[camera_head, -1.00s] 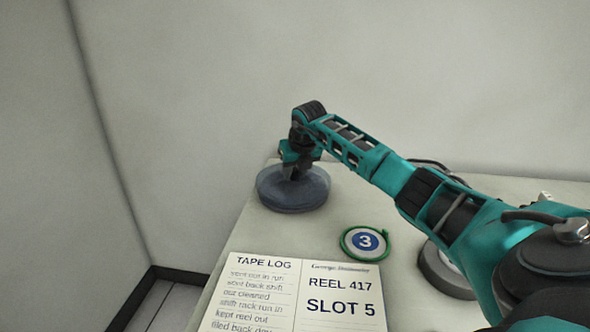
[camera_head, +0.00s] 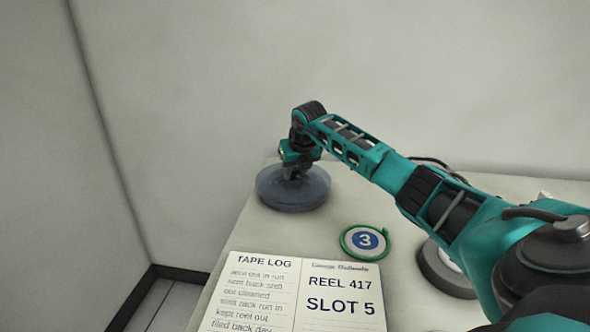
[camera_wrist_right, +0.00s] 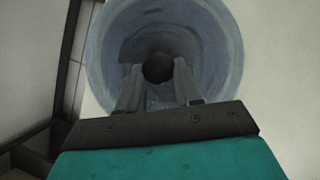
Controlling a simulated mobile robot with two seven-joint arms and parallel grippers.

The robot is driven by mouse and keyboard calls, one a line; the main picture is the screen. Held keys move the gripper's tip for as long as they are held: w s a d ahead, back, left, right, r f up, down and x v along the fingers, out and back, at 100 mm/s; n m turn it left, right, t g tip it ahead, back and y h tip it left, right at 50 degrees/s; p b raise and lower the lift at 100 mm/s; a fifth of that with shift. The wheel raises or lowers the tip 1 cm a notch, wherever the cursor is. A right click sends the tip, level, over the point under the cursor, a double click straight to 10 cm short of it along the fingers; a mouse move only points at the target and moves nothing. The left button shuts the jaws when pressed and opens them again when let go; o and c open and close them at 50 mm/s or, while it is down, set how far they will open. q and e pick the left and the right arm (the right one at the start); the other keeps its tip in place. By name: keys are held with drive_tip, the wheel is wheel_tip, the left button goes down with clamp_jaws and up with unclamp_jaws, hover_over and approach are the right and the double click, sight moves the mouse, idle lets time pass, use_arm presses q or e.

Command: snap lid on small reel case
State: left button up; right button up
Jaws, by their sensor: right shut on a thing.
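The small reel case (camera_head: 272,195) is a round, translucent blue-grey case lying flat near the table's far left corner. My right gripper (camera_head: 294,174) points down over its middle. In the right wrist view the two fingers (camera_wrist_right: 160,84) are shut on a dark round knob (camera_wrist_right: 158,67) at the centre of the round lid (camera_wrist_right: 215,50). The lid and case look like one stacked disc; I cannot tell whether the rim is fully seated. The fingertips are partly hidden by the wrist in the head view. My left gripper is not in view.
An open tape log (camera_head: 260,300) lies at the front, reading "REEL 417, SLOT 5". A grey reel (camera_head: 437,272) is partly hidden under my right arm. The table's left edge is close to the case.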

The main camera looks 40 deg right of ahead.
sight(295, 171)
drive_tip(key=shift+f+b, duration=0.35)
drive_tip(key=shift+f, duration=0.35)
drive_tip(key=o, duration=1)
drive_tip(key=shift+c, duration=0.3)
drive_tip(key=shift+c, duration=0.7)
wheel_tip(295, 171, up, 7)
drive_tip(key=p, duration=0.6)
drive_tip(key=shift+r, duration=0.1)
